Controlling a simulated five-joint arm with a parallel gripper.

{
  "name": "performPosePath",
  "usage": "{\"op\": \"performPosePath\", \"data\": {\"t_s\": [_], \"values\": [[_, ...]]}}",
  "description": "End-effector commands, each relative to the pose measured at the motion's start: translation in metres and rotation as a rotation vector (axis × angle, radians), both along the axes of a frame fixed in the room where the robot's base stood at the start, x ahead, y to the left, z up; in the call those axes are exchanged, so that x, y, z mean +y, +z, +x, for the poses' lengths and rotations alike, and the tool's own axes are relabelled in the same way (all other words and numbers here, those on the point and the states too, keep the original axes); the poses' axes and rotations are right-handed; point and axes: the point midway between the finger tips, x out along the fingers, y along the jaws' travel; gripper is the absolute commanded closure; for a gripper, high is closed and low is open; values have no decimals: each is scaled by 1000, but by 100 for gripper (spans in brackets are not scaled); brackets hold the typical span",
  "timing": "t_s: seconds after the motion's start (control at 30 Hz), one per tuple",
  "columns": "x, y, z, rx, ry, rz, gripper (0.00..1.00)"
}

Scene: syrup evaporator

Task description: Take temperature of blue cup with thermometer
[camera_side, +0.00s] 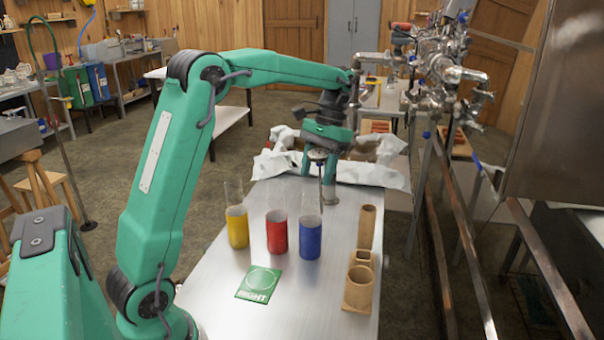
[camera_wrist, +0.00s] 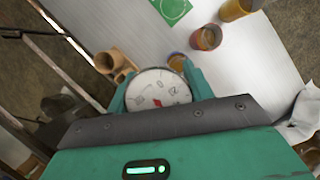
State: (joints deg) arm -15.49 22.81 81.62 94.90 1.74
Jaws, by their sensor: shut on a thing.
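My gripper (camera_side: 318,172) is shut on the dial thermometer (camera_side: 318,154), at the far part of the table behind the cups. In the wrist view my gripper's fingers (camera_wrist: 157,92) flank the thermometer's round white dial (camera_wrist: 158,88), which has a red mark. The blue cup (camera_side: 309,240) stands upright, rightmost of the three cups, nearer the side camera than my gripper. It shows partly in the wrist view (camera_wrist: 177,62), just beyond the dial. The thermometer is apart from the blue cup in the side view. Its lower tip is hard to make out.
The red cup (camera_side: 277,234) and yellow cup (camera_side: 237,230) stand left of the blue one. A green card (camera_side: 258,283) lies in front. A wooden holder (camera_side: 359,293) stands at right. Crumpled white cloth (camera_side: 372,174) lies at the table's far end. Metal pipes (camera_side: 455,75) rise to the right.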

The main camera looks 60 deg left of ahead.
Motion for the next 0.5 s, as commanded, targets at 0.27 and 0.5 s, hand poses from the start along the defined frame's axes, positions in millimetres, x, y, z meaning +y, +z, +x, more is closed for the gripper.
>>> {"op": "performPosePath", "data": {"t_s": [0.27,0.5], "values": [[25,12,-4,70,52,-24,66],[27,14,-5,75,56,-26,66]]}}
